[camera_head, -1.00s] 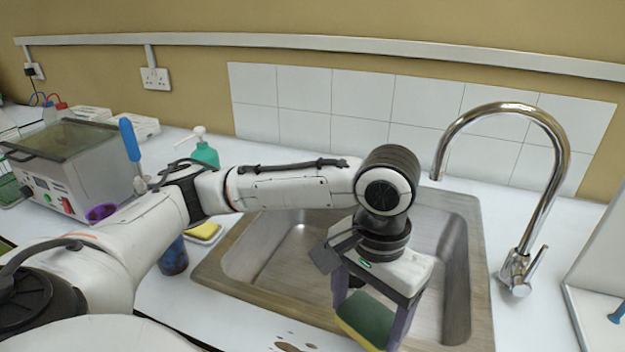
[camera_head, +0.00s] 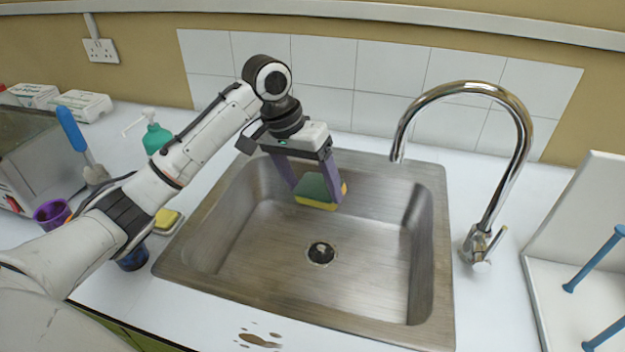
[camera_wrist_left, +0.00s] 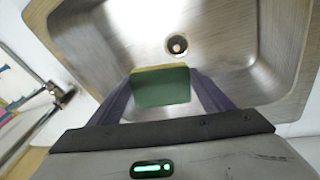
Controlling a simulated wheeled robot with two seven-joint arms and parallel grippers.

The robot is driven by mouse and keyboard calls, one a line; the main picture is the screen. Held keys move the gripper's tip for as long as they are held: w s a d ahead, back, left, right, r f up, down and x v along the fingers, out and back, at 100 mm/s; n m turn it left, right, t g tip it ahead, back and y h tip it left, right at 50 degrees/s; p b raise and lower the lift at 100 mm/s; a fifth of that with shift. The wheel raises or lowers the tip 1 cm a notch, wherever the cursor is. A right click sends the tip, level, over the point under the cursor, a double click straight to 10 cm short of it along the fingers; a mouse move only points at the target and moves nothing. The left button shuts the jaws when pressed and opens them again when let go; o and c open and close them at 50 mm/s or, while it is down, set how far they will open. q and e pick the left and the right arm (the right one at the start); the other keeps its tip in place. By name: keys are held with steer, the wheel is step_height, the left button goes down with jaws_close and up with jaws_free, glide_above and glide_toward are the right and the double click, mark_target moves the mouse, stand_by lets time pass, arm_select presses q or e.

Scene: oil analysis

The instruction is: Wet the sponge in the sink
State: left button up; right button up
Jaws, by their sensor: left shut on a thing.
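The sponge (camera_head: 319,190), green on one side and yellow on the other, is held between the purple-grey fingers of my left gripper (camera_head: 309,185). Gripper and sponge hang over the back left part of the steel sink (camera_head: 262,238). The sponge also shows in the left wrist view (camera_wrist_left: 160,87), gripped at its two sides, with the sink (camera_wrist_left: 235,30) behind it. The chrome faucet (camera_head: 522,140) arches over the sink's right side, and its spout end is to the right of the sponge, apart from it. No water stream shows. My right gripper is not in view.
A second yellow sponge (camera_head: 168,219) lies left of the sink, near a green soap bottle (camera_head: 156,138). A purple cup (camera_head: 52,213) stands farther left. A brown spill (camera_head: 258,340) marks the front counter. A white rack with blue pegs (camera_head: 590,225) stands at right.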

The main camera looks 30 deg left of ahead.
mark_target(311, 204)
arm_select(q)
step_height(311, 204, down, 6)
steer(key=shift+r, duration=0.1)
steer(key=shift+f+b, duration=1.5)
steer(key=shift+f, duration=5.75)
steer(key=shift+r, duration=0.1)
steer(key=shift+r+p, duration=1.5)
steer(key=shift+r, duration=7.8)
